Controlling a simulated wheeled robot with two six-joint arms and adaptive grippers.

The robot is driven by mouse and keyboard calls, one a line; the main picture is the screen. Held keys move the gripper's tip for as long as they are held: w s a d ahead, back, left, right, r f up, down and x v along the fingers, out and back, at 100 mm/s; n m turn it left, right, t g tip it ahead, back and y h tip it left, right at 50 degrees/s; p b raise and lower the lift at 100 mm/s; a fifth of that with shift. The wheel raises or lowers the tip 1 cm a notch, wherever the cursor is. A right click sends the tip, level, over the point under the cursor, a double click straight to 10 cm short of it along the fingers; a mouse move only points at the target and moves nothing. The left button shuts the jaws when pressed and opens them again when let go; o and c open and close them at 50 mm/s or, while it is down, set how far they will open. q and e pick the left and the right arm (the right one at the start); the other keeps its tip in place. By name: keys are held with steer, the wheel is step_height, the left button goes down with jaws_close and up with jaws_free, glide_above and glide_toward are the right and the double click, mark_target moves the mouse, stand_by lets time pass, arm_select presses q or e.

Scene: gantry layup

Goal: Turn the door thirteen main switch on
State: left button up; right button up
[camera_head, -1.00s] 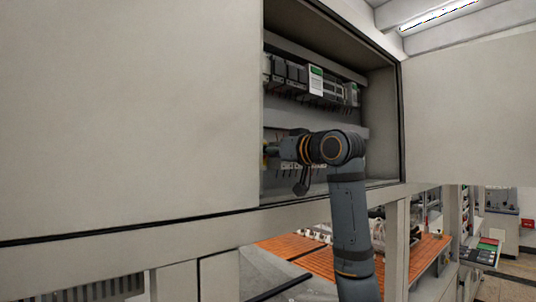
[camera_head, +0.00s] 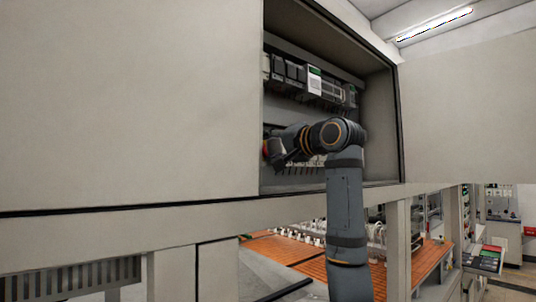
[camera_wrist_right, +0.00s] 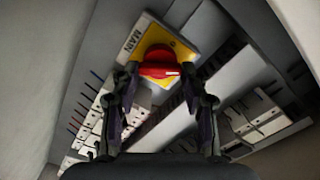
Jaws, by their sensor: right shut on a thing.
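The main switch is a red rotary knob (camera_wrist_right: 158,62) on a yellow plate (camera_wrist_right: 182,46) marked MAIN. A white mark on the knob points right in the wrist view. The plate looks tilted there. My right gripper (camera_wrist_right: 159,76) is shut on the knob, one finger on each side. In the head view my right gripper (camera_head: 274,152) is inside the open cabinet at its left edge, with a bit of the red knob (camera_head: 266,147) showing. The cabinet wall and gripper hide most of the switch there. My left gripper is out of view.
A row of dark modules (camera_head: 290,72) runs above my arm in the cabinet. The open door panel (camera_head: 465,110) stands at the right and a large closed panel (camera_head: 130,100) at the left. An orange slatted surface (camera_head: 300,252) lies below.

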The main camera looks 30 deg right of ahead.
steer(key=m+b, duration=0.1)
steer(key=m, duration=0.2)
steer(key=shift+f+m+b, duration=0.15)
steer(key=shift+m+b, duration=0.15)
steer(key=shift+b, duration=0.1)
steer(key=shift+m+b, duration=0.8)
steer(key=shift+m, duration=0.8)
steer(key=o, duration=1.1)
steer(key=shift+d, duration=0.1)
steer(key=shift+o, duration=0.2)
steer(key=shift+s, duration=0.3)
steer(key=s, duration=1.1)
steer(key=shift+s+d, duration=0.2)
steer(key=shift+d, duration=0.25)
